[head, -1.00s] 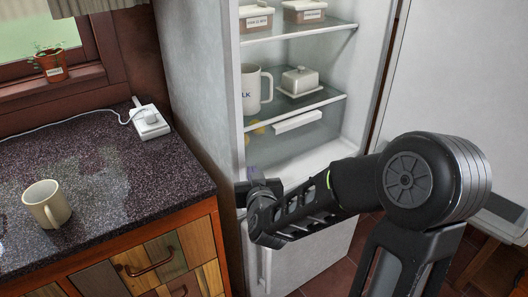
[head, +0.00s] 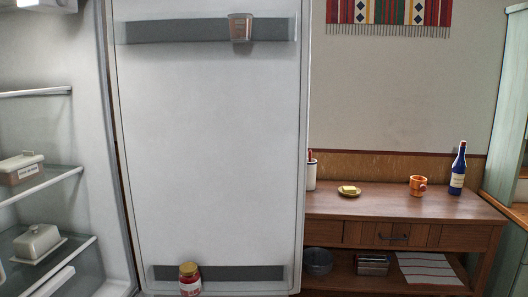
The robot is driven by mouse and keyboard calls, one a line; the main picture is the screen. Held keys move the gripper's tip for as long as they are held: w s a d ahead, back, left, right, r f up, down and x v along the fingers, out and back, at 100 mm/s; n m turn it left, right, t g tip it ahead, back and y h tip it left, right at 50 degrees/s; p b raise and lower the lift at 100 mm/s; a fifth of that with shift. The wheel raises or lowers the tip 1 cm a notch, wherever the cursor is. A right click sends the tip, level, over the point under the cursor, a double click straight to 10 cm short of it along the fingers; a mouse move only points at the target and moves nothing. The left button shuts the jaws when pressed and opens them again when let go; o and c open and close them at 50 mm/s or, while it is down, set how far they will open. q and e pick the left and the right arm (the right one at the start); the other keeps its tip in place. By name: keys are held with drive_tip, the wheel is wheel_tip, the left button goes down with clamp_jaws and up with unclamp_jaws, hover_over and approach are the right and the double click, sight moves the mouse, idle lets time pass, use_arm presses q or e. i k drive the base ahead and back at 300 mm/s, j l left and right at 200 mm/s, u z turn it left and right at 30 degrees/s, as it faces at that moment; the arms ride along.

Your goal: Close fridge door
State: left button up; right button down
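The fridge door (head: 208,150) stands wide open in the head view, its inner side facing me. Neither of my grippers is in view.
A wooden sideboard (head: 400,209) stands right of the door, with a blue bottle (head: 458,168), an orange mug (head: 418,186) and a yellow dish (head: 349,191) on it. A butter dish (head: 38,243) sits on a fridge shelf.

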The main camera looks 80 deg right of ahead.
sight(212, 129)
drive_tip(key=k+l+z, duration=0.1)
drive_tip(key=l, duration=0.4)
drive_tip(key=k+l+z, duration=0.1)
drive_tip(key=k+l, duration=0.2)
drive_tip(key=l, duration=0.2)
drive_tip(key=k+l+z, duration=0.1)
drive_tip(key=l, duration=0.45)
drive_tip(key=k+l+z, duration=0.15)
drive_tip(key=l, duration=0.4)
drive_tip(key=k+l+z, duration=0.1)
drive_tip(key=l, duration=0.45)
drive_tip(key=k+l+z, duration=0.1)
drive_tip(key=l, duration=0.45)
drive_tip(key=k+l+z, duration=0.1)
drive_tip(key=l, duration=0.5)
drive_tip(key=k+j, duration=0.05)
